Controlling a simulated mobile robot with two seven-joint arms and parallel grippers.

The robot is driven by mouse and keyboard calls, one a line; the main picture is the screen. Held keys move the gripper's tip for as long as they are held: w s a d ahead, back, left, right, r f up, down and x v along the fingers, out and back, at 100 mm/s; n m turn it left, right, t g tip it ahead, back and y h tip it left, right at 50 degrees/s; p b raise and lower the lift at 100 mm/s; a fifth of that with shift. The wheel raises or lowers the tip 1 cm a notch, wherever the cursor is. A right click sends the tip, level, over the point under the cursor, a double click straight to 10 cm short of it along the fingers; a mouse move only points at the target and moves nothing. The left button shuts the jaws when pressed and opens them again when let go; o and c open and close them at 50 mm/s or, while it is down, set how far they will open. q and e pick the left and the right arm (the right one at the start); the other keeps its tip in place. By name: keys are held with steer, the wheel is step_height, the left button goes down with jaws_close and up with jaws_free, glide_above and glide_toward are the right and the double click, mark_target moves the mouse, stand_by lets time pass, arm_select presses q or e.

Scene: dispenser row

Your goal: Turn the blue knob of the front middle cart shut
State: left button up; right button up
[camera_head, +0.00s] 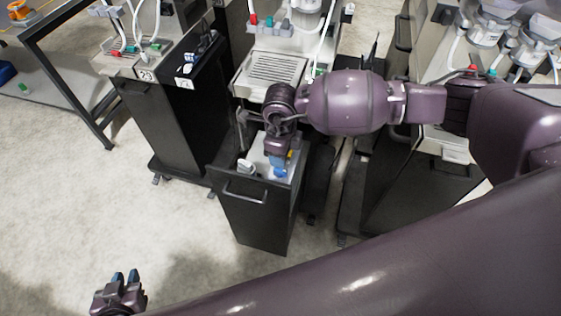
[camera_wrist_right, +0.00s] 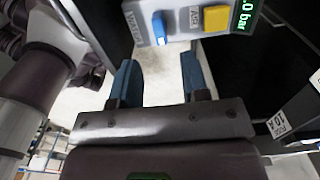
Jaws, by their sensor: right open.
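The blue knob (camera_wrist_right: 158,28) sits on a light panel at the top of the right wrist view, beside a yellow button (camera_wrist_right: 210,19). My right gripper (camera_wrist_right: 158,80) is open and empty, its two blue fingers apart below the panel; the knob lies beyond the fingertips, roughly between their lines, and is not held. In the head view my right gripper (camera_head: 279,172) is over the top of the black front middle cart (camera_head: 255,222); the arm covers part of it, and I cannot tell the knob from the blue fingers there. My left gripper (camera_head: 125,277) is low at the left, empty, fingertips slightly apart.
Another black cart (camera_head: 165,125) stands to the left, and a dark cart (camera_head: 405,205) to the right. A dispenser with a drip grille (camera_head: 275,68) is behind. A green-lit display (camera_wrist_right: 245,15) is beside the yellow button. Floor (camera_head: 60,190) at front left is clear.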

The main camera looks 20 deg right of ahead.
steer(key=shift+r, duration=1.85)
